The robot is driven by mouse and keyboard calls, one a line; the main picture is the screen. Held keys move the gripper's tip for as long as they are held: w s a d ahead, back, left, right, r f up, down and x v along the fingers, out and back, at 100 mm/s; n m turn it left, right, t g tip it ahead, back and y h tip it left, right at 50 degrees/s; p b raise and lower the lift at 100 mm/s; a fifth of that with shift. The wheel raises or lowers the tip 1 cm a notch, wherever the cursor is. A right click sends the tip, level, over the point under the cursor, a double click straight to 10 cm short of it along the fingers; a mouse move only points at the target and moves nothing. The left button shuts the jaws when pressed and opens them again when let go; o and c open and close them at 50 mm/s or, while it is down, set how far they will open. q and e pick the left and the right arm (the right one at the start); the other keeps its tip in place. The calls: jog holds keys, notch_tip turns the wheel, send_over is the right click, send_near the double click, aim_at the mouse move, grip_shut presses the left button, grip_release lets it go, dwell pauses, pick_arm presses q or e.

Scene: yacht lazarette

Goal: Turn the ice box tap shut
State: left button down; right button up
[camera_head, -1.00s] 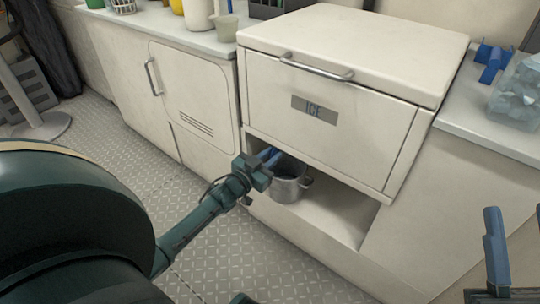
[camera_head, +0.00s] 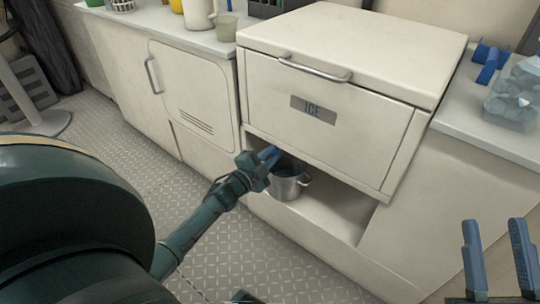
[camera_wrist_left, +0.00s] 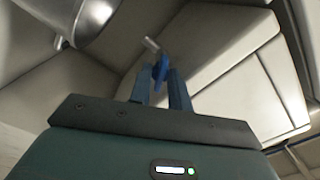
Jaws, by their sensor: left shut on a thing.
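The cream ice box (camera_head: 395,135) with an ICE label stands in the middle of the head view. My left gripper (camera_head: 270,155) reaches to the opening under its front panel. In the left wrist view my left gripper (camera_wrist_left: 159,85) is shut on the blue tap handle (camera_wrist_left: 160,67), with a small metal piece (camera_wrist_left: 150,45) just beyond it. In the head view the tap is mostly hidden by the gripper and the panel. My right gripper (camera_head: 497,255) is open and empty at the lower right.
A metal pot (camera_head: 287,187) stands on the ledge just below my left gripper. A clear container of ice (camera_head: 513,100) and blue pieces (camera_head: 490,62) sit on the right counter.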

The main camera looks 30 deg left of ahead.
pick_arm(q)
jog(key=shift+f+m+b, duration=0.1)
jog(key=shift+m+b, duration=0.4)
jog(key=shift+m, duration=2.4)
pick_arm(e)
jog(key=shift+r+n+y, duration=0.8)
jog(key=shift+r+y, duration=0.1)
jog(key=shift+r, duration=0.1)
jog(key=shift+d, duration=0.1)
pick_arm(q)
jog(key=c, duration=1.3)
grip_release()
pick_arm(e)
jog(key=shift+f, duration=0.1)
